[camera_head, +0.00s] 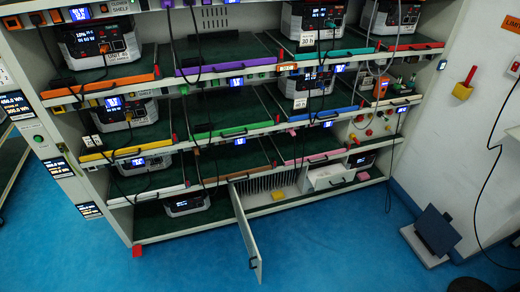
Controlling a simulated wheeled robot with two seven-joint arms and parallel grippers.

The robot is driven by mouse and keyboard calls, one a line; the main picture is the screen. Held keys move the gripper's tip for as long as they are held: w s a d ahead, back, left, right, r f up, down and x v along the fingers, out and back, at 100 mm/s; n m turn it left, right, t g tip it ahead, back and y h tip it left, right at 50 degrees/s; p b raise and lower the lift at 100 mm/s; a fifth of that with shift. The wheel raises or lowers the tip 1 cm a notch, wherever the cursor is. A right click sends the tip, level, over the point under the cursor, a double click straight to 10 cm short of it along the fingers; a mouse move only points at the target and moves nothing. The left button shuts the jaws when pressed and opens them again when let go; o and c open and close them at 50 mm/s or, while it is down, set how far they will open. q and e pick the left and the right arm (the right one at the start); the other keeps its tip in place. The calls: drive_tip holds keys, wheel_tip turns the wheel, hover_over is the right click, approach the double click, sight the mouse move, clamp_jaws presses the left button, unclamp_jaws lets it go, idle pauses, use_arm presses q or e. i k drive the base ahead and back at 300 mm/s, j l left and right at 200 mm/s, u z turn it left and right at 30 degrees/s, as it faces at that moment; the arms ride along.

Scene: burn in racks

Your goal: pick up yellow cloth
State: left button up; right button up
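A small yellow item (278,196), which may be the yellow cloth, lies in the open bottom compartment of the rack, near its front edge. It is too small to tell its material or folds. Another yellow item (462,91), with a red part above it, is on the white wall at right; it looks more like a holder than a cloth. Neither of my grippers is in view.
The rack (116,201) holds several power units on green shelves with coloured front strips. A white door (246,231) stands open, jutting out over the blue floor (330,250). Cables hang in front of the shelves. A dark tilted panel (437,231) stands at right.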

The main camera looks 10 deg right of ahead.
sight(278, 195)
drive_tip(key=i+l+u, duration=0.1)
drive_tip(key=i+l, duration=0.15)
drive_tip(key=i+l+u, duration=0.1)
drive_tip(key=l, duration=0.3)
drive_tip(key=i+l+u, duration=0.15)
drive_tip(key=i+l, duration=0.15)
drive_tip(key=i+l+u, duration=0.1)
drive_tip(key=l, duration=0.3)
drive_tip(key=i+l+u, duration=0.1)
drive_tip(key=i+l, duration=0.15)
drive_tip(key=l+u, duration=0.25)
drive_tip(key=l, duration=0.85)
drive_tip(key=l+u, duration=0.2)
drive_tip(key=l, duration=0.9)
drive_tip(key=k, duration=0.05)
